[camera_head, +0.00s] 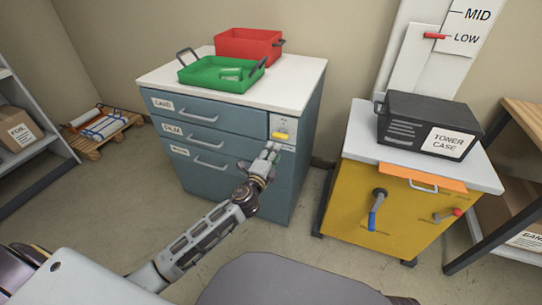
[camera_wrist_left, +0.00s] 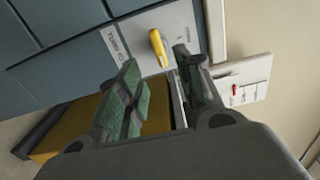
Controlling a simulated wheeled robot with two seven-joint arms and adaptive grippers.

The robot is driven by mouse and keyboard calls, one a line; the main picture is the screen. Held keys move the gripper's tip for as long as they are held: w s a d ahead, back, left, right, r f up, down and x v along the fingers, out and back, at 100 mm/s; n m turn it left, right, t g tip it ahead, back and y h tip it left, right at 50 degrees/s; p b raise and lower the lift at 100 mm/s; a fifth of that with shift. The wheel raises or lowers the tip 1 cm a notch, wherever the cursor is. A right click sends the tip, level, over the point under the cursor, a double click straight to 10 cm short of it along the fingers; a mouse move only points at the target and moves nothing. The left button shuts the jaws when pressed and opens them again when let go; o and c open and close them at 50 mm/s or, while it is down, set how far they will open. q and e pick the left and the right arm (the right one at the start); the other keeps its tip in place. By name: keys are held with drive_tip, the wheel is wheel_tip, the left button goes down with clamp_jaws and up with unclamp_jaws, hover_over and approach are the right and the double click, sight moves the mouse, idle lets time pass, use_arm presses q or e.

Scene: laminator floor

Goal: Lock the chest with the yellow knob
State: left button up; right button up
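The blue-grey chest (camera_head: 215,185) has three labelled drawers, which look shut. Its yellow knob (camera_head: 281,135) sits on a light panel at the upper right of its front. In the left wrist view the yellow knob (camera_wrist_left: 158,47) is elongated, on a grey plate with partly readable lettering. My left gripper (camera_head: 271,148) is just in front of and below the knob. In the left wrist view my left gripper (camera_wrist_left: 157,60) has its fingers spread with nothing held between them. The knob shows just beyond the gap, seemingly untouched. My right gripper is not in view.
Green (camera_head: 222,72) and red (camera_head: 249,46) trays stand on the chest's white top. A yellow cabinet (camera_head: 378,205) with handles stands to the right, bearing a black toner case (camera_head: 425,125). Bare floor lies between them. A pallet (camera_head: 103,130) is at the left.

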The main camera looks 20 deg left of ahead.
use_arm(q)
drive_tip(key=shift+s, duration=0.7)
drive_tip(key=shift+a, duration=0.1)
